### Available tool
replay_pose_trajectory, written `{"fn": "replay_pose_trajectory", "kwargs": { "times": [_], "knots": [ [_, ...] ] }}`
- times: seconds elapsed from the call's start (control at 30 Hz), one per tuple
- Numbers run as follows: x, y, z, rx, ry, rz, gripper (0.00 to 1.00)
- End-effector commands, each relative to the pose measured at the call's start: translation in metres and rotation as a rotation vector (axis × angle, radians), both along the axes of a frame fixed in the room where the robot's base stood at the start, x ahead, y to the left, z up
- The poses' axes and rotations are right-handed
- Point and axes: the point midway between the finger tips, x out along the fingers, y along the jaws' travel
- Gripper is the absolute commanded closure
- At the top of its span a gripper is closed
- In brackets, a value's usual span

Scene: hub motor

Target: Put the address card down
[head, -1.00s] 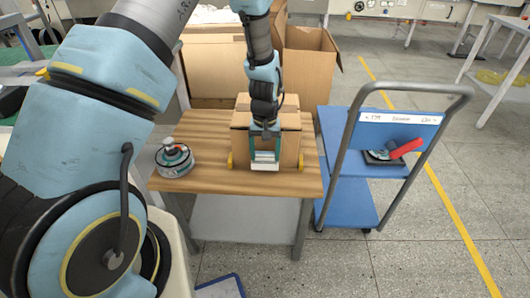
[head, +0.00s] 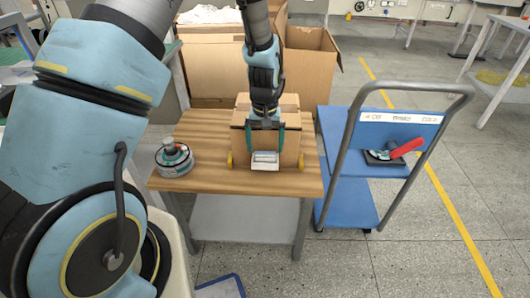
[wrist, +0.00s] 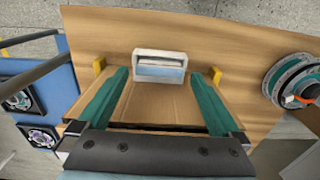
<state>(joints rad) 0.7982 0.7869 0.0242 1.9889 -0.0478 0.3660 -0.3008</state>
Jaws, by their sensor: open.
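The address card (head: 265,161) is a small white-framed piece. It stands on the wooden table in front of the cardboard box (head: 290,147). In the wrist view the card (wrist: 160,66) lies beyond my fingertips, centred between them and apart from both. My gripper (head: 265,146) is open and empty, pointing down just above and behind the card. In the wrist view its two teal fingers (wrist: 165,74) are spread wide over the box side. Whether the card touches the box is hard to tell.
A round hub motor (head: 174,160) sits at the table's left. Yellow pieces (head: 230,160) stand beside the box. A blue cart (head: 345,195) with a grey handle, holding a red-handled tool (head: 405,148), stands right of the table (head: 200,184). The table's front strip is bare.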

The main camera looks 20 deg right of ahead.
Motion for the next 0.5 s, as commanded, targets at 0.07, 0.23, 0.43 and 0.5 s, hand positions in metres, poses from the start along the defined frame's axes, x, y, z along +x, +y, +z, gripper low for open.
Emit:
{"fn": "replay_pose_trajectory", "kwargs": {
  "times": [0.07,0.23,0.43,0.5],
  "knots": [
    [0.001,-0.001,0.019,-0.004,-0.004,0.0,0.0],
    [0.001,-0.001,0.054,-0.004,-0.004,-0.001,0.0],
    [0.0,-0.001,0.08,-0.002,-0.001,-0.001,0.0],
    [0.0,0.0,0.084,0.0,0.0,-0.001,0.0]
  ]
}}
